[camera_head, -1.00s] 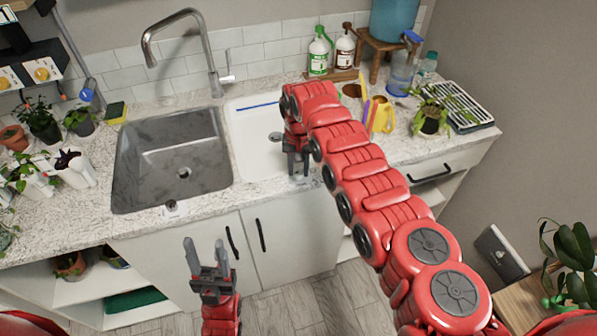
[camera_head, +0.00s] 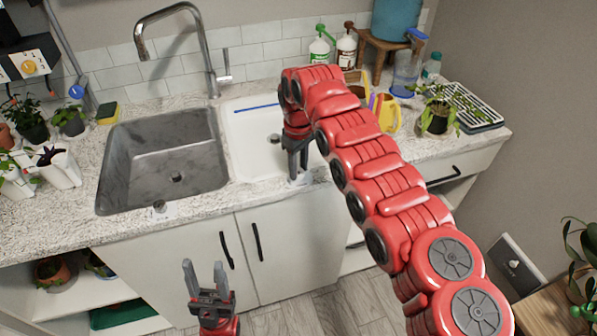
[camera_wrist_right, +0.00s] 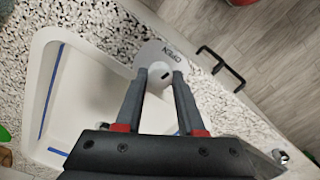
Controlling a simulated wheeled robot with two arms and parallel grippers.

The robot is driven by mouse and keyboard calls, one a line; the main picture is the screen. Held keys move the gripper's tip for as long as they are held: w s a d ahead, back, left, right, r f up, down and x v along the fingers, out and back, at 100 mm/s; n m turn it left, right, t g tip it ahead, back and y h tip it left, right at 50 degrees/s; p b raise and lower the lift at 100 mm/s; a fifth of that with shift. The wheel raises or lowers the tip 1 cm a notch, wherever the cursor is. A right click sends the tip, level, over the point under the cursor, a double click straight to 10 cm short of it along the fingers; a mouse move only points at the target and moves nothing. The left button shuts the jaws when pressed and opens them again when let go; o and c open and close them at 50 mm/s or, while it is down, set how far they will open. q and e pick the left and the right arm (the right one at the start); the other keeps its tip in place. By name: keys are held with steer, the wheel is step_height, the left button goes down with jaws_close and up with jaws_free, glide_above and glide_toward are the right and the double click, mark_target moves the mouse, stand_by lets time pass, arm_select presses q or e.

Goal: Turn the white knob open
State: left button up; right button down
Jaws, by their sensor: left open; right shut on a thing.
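The white knob (camera_wrist_right: 160,75) sits on a pale round plate (camera_wrist_right: 150,54) with lettering that seems to read OPEN. A dark mark shows on the knob, turned off to one side of the lettering. My right gripper (camera_wrist_right: 158,82) is shut on the knob, one finger on each side. In the head view my right gripper (camera_head: 298,178) points down at the counter's front edge by the white basin, and its fingers mostly hide the knob. My left gripper (camera_head: 204,268) is open and empty in front of the cabinet doors, below the counter.
The white basin (camera_head: 240,150) and the grey sink (camera_head: 120,160) lie behind, with a tall faucet (camera_head: 207,60). Another small knob (camera_head: 159,206) sits before the grey sink. Potted plants stand at both counter ends. Cabinet handles (camera_head: 257,242) stick out below.

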steer(key=shift+n+b, duration=0.35)
steer(key=shift+n, duration=0.95)
steer(key=c, duration=0.5)
jaws_free()
